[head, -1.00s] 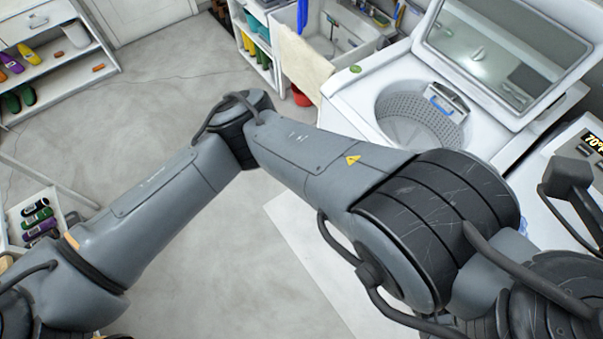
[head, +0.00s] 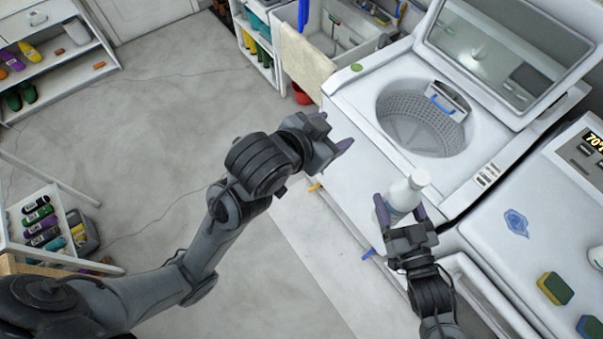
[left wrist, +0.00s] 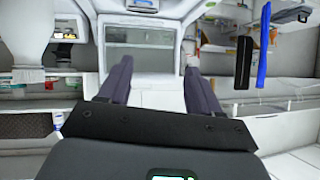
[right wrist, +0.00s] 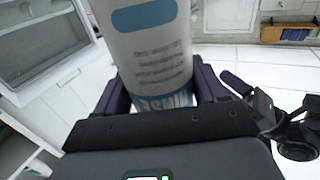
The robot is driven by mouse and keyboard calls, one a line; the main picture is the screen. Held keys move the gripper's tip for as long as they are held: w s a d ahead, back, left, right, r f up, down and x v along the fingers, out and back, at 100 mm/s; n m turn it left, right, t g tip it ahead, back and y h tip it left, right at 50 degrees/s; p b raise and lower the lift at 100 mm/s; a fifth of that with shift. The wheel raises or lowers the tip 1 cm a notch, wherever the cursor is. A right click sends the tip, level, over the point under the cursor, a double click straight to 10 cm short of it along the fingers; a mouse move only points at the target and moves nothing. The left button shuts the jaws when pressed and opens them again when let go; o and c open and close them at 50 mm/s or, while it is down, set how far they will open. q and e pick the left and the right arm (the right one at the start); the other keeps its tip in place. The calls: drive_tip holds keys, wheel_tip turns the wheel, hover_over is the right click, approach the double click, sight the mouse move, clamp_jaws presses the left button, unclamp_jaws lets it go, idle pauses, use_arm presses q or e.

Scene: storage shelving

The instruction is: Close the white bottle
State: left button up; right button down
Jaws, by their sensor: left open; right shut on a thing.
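The white bottle (head: 403,193) is held by my right gripper (head: 402,212), whose fingers are on either side of it. It tilts a little to the right, in front of the washing machine, and a white top shows at its upper end. In the right wrist view the bottle (right wrist: 152,55) fills the space between the fingers, with blue print on its label; its top is out of frame there. My left gripper (head: 338,150) is to the upper left of the bottle, apart from it. Its fingers (left wrist: 157,85) are spread and empty in the left wrist view.
The open-lid washing machine (head: 365,140) stands behind the bottle. A second white machine (head: 480,235) at the right bears sponges (head: 555,288) and a blue stain. A sink (head: 335,45) is at the back, shelves (head: 50,55) at the left. The middle floor is clear.

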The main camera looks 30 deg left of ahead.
use_arm(q)
drive_tip(key=s+a+f+n+g+y, duration=0.1)
drive_tip(key=s+a+f+g, duration=0.3)
drive_tip(key=s+f, duration=0.6)
drive_tip(key=s+a+f+n+g+y, duration=0.1)
drive_tip(key=s+a+f+g, duration=0.2)
drive_tip(key=s+f, duration=0.7)
wheel_tip(320, 180, down, 6)
drive_tip(key=shift+a+r+g, duration=0.1)
drive_tip(key=shift+a+g, duration=0.3)
drive_tip(key=shift+a, duration=0.85)
drive_tip(key=shift+s, duration=0.1)
